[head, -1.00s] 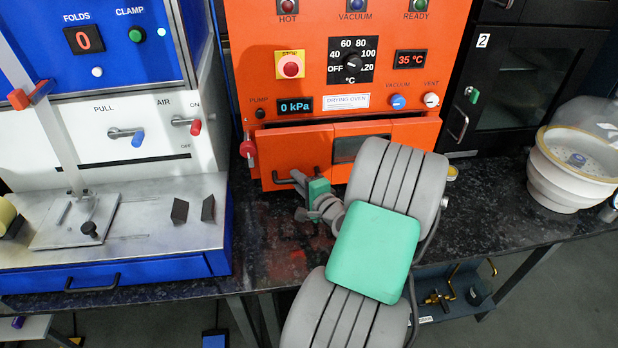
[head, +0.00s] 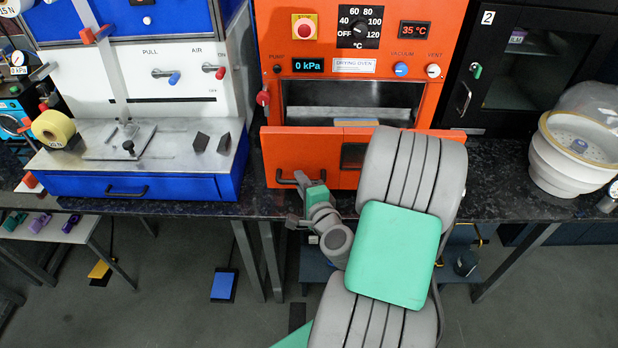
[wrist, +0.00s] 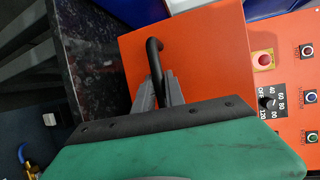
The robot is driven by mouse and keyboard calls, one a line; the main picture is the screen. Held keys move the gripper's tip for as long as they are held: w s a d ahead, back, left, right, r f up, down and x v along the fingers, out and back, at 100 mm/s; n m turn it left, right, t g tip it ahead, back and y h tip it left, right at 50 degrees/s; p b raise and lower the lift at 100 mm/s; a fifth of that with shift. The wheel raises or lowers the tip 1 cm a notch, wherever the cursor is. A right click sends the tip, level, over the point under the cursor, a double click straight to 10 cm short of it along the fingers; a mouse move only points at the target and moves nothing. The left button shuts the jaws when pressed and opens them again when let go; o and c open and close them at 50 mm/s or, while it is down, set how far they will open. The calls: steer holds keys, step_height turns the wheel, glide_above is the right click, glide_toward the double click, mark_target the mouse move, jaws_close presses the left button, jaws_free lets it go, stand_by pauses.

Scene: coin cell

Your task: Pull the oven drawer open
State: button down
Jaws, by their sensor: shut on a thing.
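The orange oven drawer (head: 315,155) is pulled out from the front of the orange drying oven (head: 450,30). A dark, open cavity with a metal surface (head: 350,108) shows behind the drawer front. The black drawer handle (head: 286,180) is at the left of the drawer front. My gripper (head: 305,180) is at this handle, below and in front of the oven. In the wrist view the grey fingers of my gripper (wrist: 163,92) are closed around the black handle (wrist: 154,62) on the orange drawer front (wrist: 195,60). My arm hides the right part of the drawer front.
A blue and white machine (head: 120,185) stands at the left on the dark bench. A black cabinet marked 2 (head: 490,90) and a white round vessel (head: 565,160) stand at the right. Open floor (head: 180,290) lies in front of the bench.

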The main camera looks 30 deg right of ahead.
steer(key=shift+s+a, duration=0.25)
steer(key=shift+a, duration=0.1)
steer(key=c, duration=1.4)
jaws_free()
steer(key=shift+d, duration=0.15)
steer(key=b+v, duration=0.1)
steer(key=v, duration=0.6)
steer(key=shift+s, duration=0.35)
steer(key=shift+r, duration=0.1)
